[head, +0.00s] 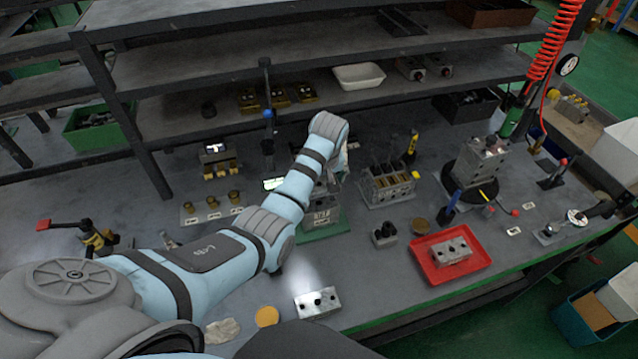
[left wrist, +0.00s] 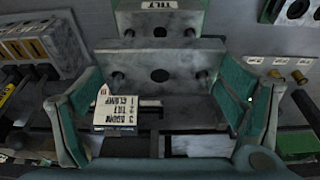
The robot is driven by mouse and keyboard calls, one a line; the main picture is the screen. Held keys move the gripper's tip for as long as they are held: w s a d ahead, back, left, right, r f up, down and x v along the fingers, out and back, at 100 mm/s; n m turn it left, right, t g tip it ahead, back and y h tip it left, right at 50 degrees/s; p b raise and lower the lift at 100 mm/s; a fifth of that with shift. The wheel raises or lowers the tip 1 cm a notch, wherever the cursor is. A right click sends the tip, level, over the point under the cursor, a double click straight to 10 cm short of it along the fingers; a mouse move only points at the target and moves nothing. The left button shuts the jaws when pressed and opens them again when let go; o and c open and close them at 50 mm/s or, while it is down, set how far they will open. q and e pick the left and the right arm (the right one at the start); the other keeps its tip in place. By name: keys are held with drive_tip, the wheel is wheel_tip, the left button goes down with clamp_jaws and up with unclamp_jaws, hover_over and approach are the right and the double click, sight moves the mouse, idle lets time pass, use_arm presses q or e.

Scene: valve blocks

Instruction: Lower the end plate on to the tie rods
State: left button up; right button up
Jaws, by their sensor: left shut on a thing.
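My left arm reaches over a grey fixture (head: 322,216) marked TILT on a green base in the head view; the arm hides the gripper and most of what it holds. In the left wrist view my left gripper (left wrist: 156,84) has its green pads on either side of a grey plate (left wrist: 138,62) and is shut on it. The plate has a dark centre hole, with a round dark rod end or hole near each side. I cannot tell whether rods pass through it. The TILT fixture (left wrist: 160,18) shows just beyond. My right gripper is in neither view.
A label card (left wrist: 116,112) lies across the lower wrist view. A red tray (head: 480,268) holds a holed block. Another holed block (head: 317,303) lies near the front edge. Shelves (head: 230,108) stand behind.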

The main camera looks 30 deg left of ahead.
use_arm(q)
wheel_tip(320, 180, up, 5)
hover_over(319, 204)
drive_tip(key=shift+f, duration=0.15)
idle(0.5)
drive_tip(key=shift+f+b, duration=1.05)
drive_tip(key=shift+f, duration=1.65)
idle(0.7)
drive_tip(key=shift+f+b, duration=1.25)
drive_tip(key=shift+f, duration=1.35)
drive_tip(key=o, duration=1.3)
drive_tip(key=shift+o, duration=0.2)
drive_tip(key=v, duration=0.7)
drive_tip(key=shift+d+r, duration=0.1)
drive_tip(key=shift+r, duration=0.15)
